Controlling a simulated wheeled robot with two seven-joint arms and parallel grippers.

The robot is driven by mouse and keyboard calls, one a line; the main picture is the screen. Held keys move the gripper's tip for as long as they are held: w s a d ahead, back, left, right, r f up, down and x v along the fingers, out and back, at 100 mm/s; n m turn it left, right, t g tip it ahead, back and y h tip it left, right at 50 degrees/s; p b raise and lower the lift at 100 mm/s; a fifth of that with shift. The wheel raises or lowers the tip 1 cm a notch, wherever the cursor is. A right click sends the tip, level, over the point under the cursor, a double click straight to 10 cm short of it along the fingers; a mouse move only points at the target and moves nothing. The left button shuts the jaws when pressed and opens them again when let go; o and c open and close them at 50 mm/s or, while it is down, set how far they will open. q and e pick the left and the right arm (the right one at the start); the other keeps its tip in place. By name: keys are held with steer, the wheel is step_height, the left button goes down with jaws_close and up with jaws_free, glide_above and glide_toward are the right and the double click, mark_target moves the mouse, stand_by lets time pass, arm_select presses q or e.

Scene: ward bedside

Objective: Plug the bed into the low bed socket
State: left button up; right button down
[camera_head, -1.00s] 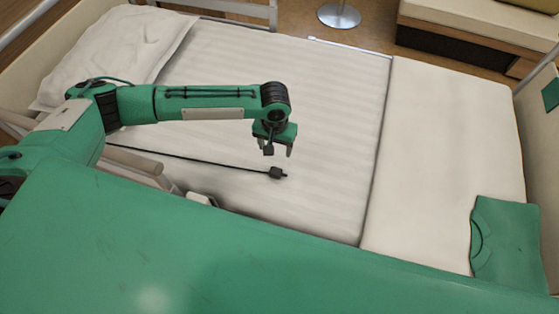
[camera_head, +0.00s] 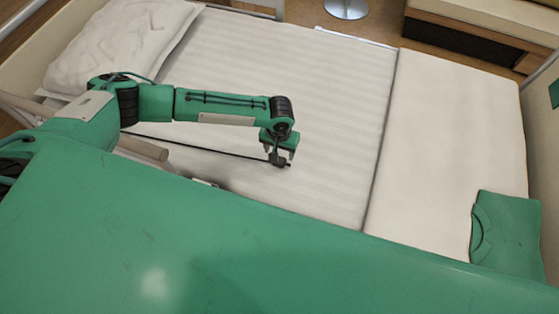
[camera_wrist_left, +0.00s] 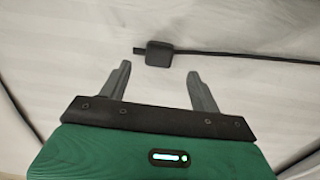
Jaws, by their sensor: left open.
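The bed's plug (camera_head: 279,161) is a small black block at the end of a thin black cord (camera_head: 205,148) lying across the white bed sheet. My left gripper (camera_head: 279,153) is open just above and beside the plug, pointing down. In the left wrist view, the plug (camera_wrist_left: 158,54) lies just beyond the gap between the two open fingertips (camera_wrist_left: 159,70), and nothing is held. The cord runs off to the right there. The low bed socket is not visible. My right gripper is not in view.
The bed (camera_head: 330,90) has a white pillow (camera_head: 125,42) at the upper left and a folded blanket (camera_head: 435,150) at the right. A green folded garment (camera_head: 508,237) lies on the blanket. A cream bench (camera_head: 490,25) stands behind. The sheet around the plug is clear.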

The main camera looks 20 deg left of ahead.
arm_select(q)
steer(key=shift+s+f, duration=0.1)
steer(key=shift+f, duration=0.25)
steer(key=f, duration=0.4)
steer(key=shift+s+f+p, duration=0.2)
steer(key=shift+f+p, duration=0.05)
steer(key=shift+p, duration=0.1)
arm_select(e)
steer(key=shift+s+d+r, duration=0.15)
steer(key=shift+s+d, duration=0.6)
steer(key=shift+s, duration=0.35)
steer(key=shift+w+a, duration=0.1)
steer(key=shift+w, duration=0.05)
arm_select(q)
steer(key=c, duration=1)
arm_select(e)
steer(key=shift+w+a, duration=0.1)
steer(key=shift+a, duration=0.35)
arm_select(q)
steer(key=shift+r, duration=0.1)
